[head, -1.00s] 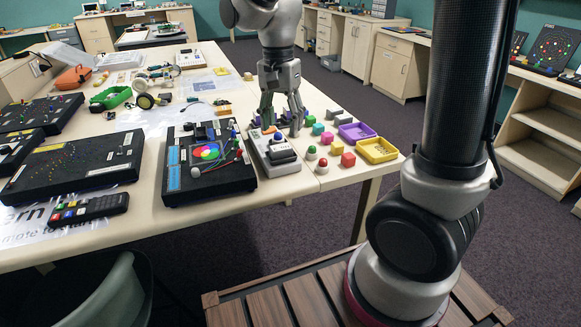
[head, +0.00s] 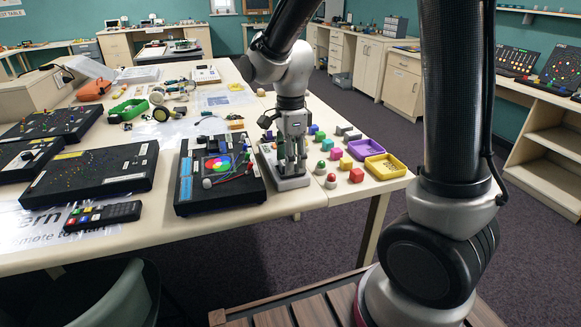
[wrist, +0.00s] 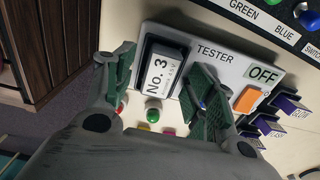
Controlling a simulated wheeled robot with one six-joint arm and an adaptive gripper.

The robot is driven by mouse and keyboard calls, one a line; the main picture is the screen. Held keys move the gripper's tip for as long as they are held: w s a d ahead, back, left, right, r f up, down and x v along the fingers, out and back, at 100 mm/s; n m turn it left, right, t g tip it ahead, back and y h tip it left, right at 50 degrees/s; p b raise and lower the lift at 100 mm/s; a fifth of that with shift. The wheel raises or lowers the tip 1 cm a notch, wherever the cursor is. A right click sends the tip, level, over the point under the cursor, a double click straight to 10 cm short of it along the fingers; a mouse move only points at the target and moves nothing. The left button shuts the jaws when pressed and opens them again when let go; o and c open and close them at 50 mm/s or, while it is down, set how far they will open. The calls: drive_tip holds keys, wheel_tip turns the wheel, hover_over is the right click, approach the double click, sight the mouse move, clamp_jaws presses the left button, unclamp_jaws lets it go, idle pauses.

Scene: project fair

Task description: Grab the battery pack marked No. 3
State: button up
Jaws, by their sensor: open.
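The battery pack marked No. 3 (wrist: 160,72) is black with a white label. It sits on the near end of the white tester (wrist: 222,62), in a dark recess or frame. In the wrist view, my gripper (wrist: 162,68) is open, with one green-padded finger on each side of the pack. Whether either finger touches it I cannot tell. In the head view, my gripper (head: 290,172) points down over the tester (head: 303,199) and mostly hides the pack.
The tester has an orange switch (wrist: 248,99) beside an OFF label. A black panel with a colour disc (head: 218,178) stands close to its left. To its right are small coloured blocks, a purple tray (head: 366,148) and a yellow tray (head: 386,166). The table's front edge is close.

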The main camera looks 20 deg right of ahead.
drive_tip(key=shift+f, duration=0.15)
drive_tip(key=shift+c, duration=0.4)
drive_tip(key=c, duration=1)
drive_tip(key=shift+c, duration=0.2)
